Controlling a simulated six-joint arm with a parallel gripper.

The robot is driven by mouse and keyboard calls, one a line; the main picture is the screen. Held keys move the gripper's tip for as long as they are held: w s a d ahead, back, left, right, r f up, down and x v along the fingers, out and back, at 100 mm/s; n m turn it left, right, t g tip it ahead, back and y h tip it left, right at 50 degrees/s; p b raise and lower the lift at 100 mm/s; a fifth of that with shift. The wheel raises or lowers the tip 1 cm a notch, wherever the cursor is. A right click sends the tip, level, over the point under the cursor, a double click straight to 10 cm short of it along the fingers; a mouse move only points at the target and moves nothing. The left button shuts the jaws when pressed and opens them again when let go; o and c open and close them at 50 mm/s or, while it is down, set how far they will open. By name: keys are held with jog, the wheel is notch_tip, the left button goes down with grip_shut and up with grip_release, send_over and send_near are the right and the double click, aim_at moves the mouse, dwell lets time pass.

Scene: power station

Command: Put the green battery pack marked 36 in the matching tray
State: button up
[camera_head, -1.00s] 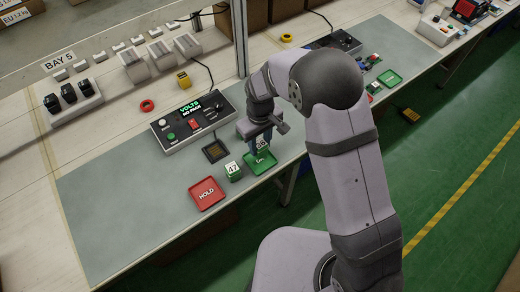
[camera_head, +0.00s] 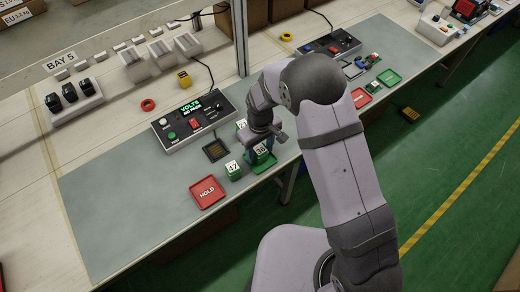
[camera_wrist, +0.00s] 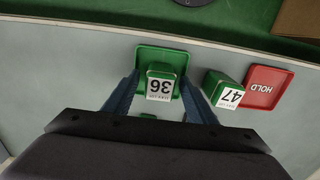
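The green battery pack marked 36 (camera_head: 261,150) stands upright over the green tray (camera_head: 265,164) and looks seated in it. In the wrist view, the pack's white label (camera_wrist: 160,88) faces me and the green tray (camera_wrist: 146,54) shows around its far side. My gripper (camera_wrist: 160,78) has its two blue fingers on either side of the pack, with a narrow gap beside each, so it looks open. In the head view, my gripper (camera_head: 261,153) is low around the pack. The tray's lettering is hidden under the pack.
A green pack marked 47 (camera_head: 233,170) stands close to the left, beside the red HOLD tray (camera_head: 208,192). Another pack marked 21 (camera_head: 242,125) stands behind my gripper. A volts tester (camera_head: 193,122) and a dark square pad (camera_head: 215,150) lie behind. The mat's left side is clear.

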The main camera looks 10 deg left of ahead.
aim_at(260, 150)
jog(key=shift+r, duration=0.1)
notch_tip(260, 150, up, 12)
jog(key=b, duration=0.3)
dwell(0.6)
jog(key=s+d+m, duration=0.4)
jog(key=s+d, duration=0.3)
jog(key=d, duration=0.4)
jog(key=s+d+r+m, duration=0.1)
jog(key=s+d+m, duration=0.4)
jog(key=s+d, duration=0.3)
jog(key=d, duration=0.4)
jog(key=shift+s, duration=0.25)
